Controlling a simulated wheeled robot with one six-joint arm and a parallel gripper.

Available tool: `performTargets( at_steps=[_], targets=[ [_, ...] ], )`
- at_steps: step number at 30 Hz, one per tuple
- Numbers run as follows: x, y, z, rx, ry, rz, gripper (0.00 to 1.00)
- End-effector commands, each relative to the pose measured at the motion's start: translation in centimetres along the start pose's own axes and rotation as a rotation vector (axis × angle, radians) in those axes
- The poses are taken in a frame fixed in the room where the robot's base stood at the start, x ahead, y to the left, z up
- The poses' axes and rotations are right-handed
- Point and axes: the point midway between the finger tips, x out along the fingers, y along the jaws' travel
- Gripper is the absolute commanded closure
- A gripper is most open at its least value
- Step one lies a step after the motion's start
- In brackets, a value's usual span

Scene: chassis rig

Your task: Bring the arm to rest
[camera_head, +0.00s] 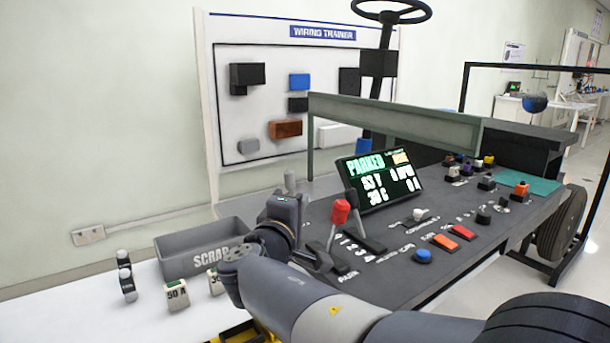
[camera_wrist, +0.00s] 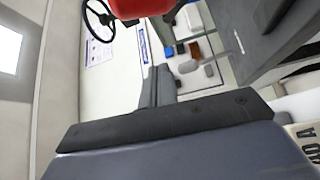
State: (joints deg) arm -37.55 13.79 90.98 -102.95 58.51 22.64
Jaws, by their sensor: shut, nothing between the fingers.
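My gripper (camera_head: 322,262) is over the left end of the dark console (camera_head: 420,285), close to the red-knobbed lever (camera_head: 340,212). It is folded in front of my arm. In the wrist view my gripper (camera_wrist: 158,84) shows its fingers together with nothing between them. The red knob (camera_wrist: 140,8) fills the top of that view, apart from the fingertips in the picture. The lever leans slightly right in the head view. Whether any part of my gripper touches the lever or console, I cannot tell.
Switches and coloured buttons (camera_head: 445,241) cover the console. A wiring board (camera_head: 300,105) stands behind.

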Motion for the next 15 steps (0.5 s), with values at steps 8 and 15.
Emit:
performTargets(
  at_steps=[8, 15],
  targets=[
    [-1.1, -0.4, 1.0, 0.051, 0.000, 0.036, 1.00],
    [-2.0, -0.3, 2.0, 0.094, -0.001, 0.066, 1.00]
  ],
)
